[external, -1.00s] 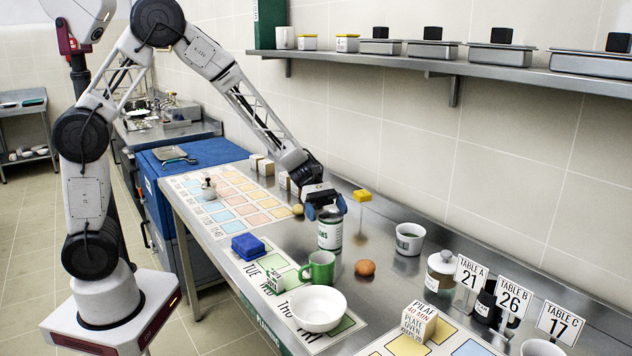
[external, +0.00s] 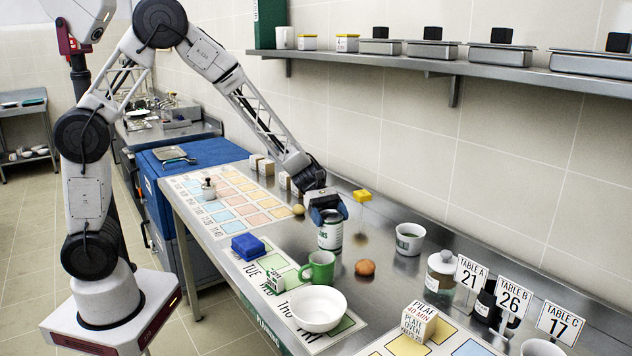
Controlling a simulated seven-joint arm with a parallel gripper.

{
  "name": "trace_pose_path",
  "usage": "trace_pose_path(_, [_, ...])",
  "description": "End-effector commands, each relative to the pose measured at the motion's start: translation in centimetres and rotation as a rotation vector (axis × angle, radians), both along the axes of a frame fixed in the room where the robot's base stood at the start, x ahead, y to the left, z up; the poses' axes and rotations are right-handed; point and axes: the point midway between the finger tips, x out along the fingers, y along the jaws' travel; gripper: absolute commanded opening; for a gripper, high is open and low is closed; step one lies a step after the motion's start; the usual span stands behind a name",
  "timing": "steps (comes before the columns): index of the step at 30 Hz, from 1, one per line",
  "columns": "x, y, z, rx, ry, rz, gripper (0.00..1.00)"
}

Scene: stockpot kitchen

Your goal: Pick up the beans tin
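The beans tin (external: 330,236) is a white cylinder with green lettering, standing upright on the steel counter behind the green mug (external: 320,267). I take it to be the beans tin from the lettering, which is too small to read fully. My gripper (external: 328,214) points down over the tin, with its blue fingers at either side of the tin's top. The gripper hides the tin's upper rim. I cannot tell whether the fingers touch the tin or have a small gap.
A white bowl (external: 318,310) and a brown egg-like ball (external: 365,268) are in front. Table signs (external: 514,298) stand at the right.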

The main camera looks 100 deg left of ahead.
Motion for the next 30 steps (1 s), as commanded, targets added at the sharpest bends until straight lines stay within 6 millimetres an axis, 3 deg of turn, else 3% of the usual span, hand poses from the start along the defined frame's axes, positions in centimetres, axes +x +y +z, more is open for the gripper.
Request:
trace_pose_path(1, [0.0, 0.0, 0.0, 0.0, 0.0, 0.0, 0.72])
trace_pose_path(9, [0.0, 0.0, 0.0, 0.0, 0.0, 0.0, 0.31])
trace_pose_path(12, [0.0, 0.0, 0.1, 0.001, -0.001, 0.0, 0.2])
trace_pose_path(23, [0.0, 0.0, 0.5, 0.001, -0.001, 0.0, 0.2])
trace_pose_path(30, [0.0, 0.0, 2.8, 0.002, -0.004, 0.0, 0.2])
